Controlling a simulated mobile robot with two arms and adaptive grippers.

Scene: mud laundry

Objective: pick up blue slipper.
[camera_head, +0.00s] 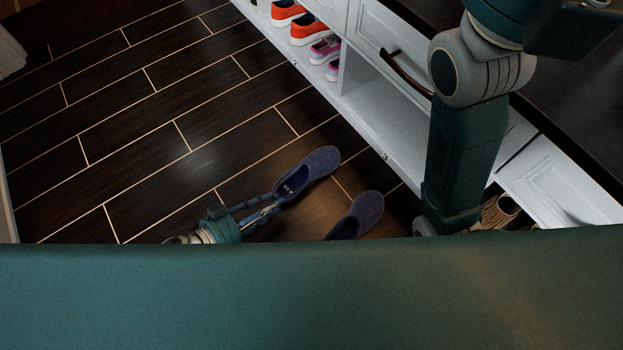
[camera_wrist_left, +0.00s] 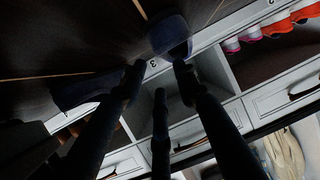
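Two dark blue slippers lie on the floor in the head view. The farther blue slipper (camera_head: 310,172) has its heel opening toward my left gripper (camera_head: 270,206). The nearer blue slipper (camera_head: 362,212) is partly hidden by my body. My left gripper's fingers reach low to the heel of the farther slipper. In the left wrist view the fingers of the left gripper (camera_wrist_left: 158,70) are spread, with a blue slipper (camera_wrist_left: 168,33) just beyond the tips. Whether a finger touches it is unclear. My right arm shows at the right, but its gripper is out of view.
A white shoe cabinet (camera_head: 385,115) with open cubbies and drawers stands to the right of the slippers. Orange shoes (camera_head: 308,30) and pink shoes (camera_head: 325,50) sit in its cubbies. Brown shoes (camera_head: 497,212) show at lower right. The dark plank floor at left is clear.

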